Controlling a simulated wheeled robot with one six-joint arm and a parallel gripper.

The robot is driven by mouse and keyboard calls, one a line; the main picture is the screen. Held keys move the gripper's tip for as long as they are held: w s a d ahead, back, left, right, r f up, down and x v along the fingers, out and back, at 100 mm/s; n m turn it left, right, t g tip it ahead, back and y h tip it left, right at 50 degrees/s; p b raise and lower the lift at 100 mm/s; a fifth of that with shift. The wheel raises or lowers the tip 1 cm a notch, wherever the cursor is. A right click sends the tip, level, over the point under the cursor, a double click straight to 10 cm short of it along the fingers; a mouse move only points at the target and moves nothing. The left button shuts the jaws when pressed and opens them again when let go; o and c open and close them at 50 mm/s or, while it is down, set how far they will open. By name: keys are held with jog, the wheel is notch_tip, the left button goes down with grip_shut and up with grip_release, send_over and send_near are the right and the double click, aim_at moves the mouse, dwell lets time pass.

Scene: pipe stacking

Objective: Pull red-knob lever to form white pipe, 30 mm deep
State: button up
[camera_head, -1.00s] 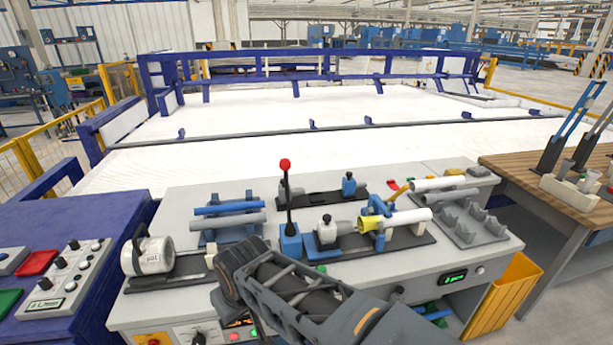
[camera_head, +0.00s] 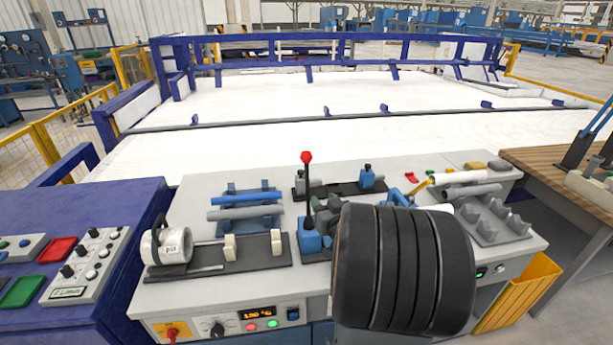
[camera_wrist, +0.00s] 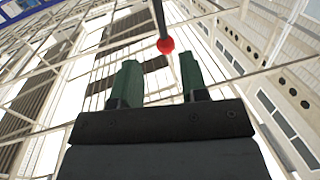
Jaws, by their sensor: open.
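The lever has a red knob (camera_head: 306,157) on a dark rod and a blue base (camera_head: 310,242); it stands nearly upright. My gripper (camera_head: 324,210) is beside the rod, below the knob in the head view. In the wrist view its two green fingers (camera_wrist: 158,64) are apart and empty. The red knob (camera_wrist: 165,45) shows just past the fingertips, in line with the gap; its depth is unclear. A white pipe (camera_head: 441,208) in the forming fixture shows only its right end. My arm hides the rest of it and most of the blue clamp (camera_head: 397,197).
A heater with a white cylinder (camera_head: 168,246) stands at the bench's left. A rack with blue and grey pipes (camera_head: 240,213) lies behind it. Another white pipe (camera_head: 458,177) lies at the right, behind a grey pegged rack (camera_head: 492,222). A dark fixture (camera_head: 340,188) stands behind the lever.

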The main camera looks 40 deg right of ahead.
aim_at(308, 177)
jog(key=x, duration=0.4)
jog(key=p+x, duration=0.1)
jog(key=x, duration=0.4)
jog(key=p+x, duration=0.1)
jog(key=x, duration=0.3)
jog(key=shift+w+r, duration=0.3)
jog(key=shift+d, duration=0.1)
jog(key=shift+c, duration=0.4)
grip_shut()
